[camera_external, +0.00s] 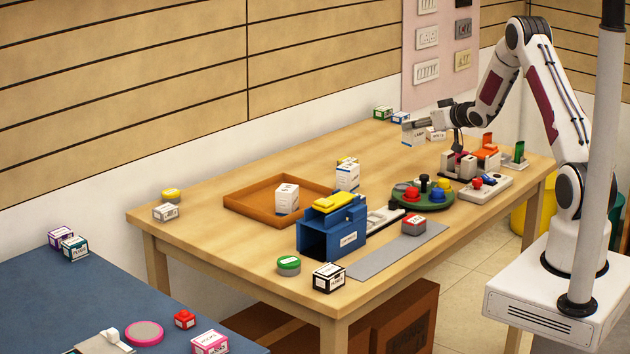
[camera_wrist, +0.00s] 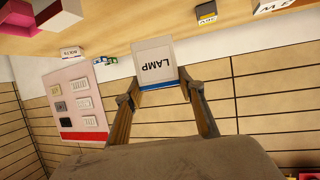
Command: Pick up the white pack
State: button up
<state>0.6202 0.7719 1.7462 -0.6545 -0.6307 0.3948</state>
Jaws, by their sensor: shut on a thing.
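The white pack (camera_wrist: 156,64), marked LAMP with a blue edge, is between the two fingers of my gripper (camera_wrist: 160,88) in the wrist view, its lettering upside down there. My gripper is shut on it. In the external view the pack (camera_external: 412,136) is at the tip of my gripper (camera_external: 418,125), above the far right part of the wooden table. The gripper partly covers the pack there. Another white pack (camera_external: 287,200) stands in the brown tray (camera_external: 240,211), and one more (camera_external: 347,177) stands just right of that tray.
A blue box with a yellow top (camera_external: 330,237) stands near the table's front. A green round base with coloured knobs (camera_external: 424,201) and grey blocks (camera_external: 458,165) stand to the right. The table's left part is mostly clear. A blue table (camera_external: 90,300) is at lower left.

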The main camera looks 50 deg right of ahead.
jog(key=shift+r, duration=0.3)
dwell(0.6)
jog(key=w+a+y, duration=0.1)
jog(key=w+a, duration=0.2)
jog(key=a, duration=0.3)
jog(key=w+a+n+y, duration=0.1)
jog(key=w+a, duration=0.1)
jog(key=a, duration=0.4)
jog(key=w+a+n, duration=0.1)
jog(key=w+a, duration=0.2)
jog(key=a, duration=0.3)
jog(key=shift+w+f+t+y, duration=0.1)
jog(key=shift+w+t+y, duration=0.2)
jog(key=shift+w+y, duration=0.1)
jog(key=w+a, duration=0.3)
jog(key=a, duration=0.6)
jog(key=w+a+r, duration=0.1)
jog(key=w+a, duration=0.3)
jog(key=a, duration=0.5)
jog(key=shift+a+n, duration=0.15)
jog(key=shift+n, duration=0.15)
notch_tip(320, 180, down, 6)
jog(key=shift+f, duration=0.2)
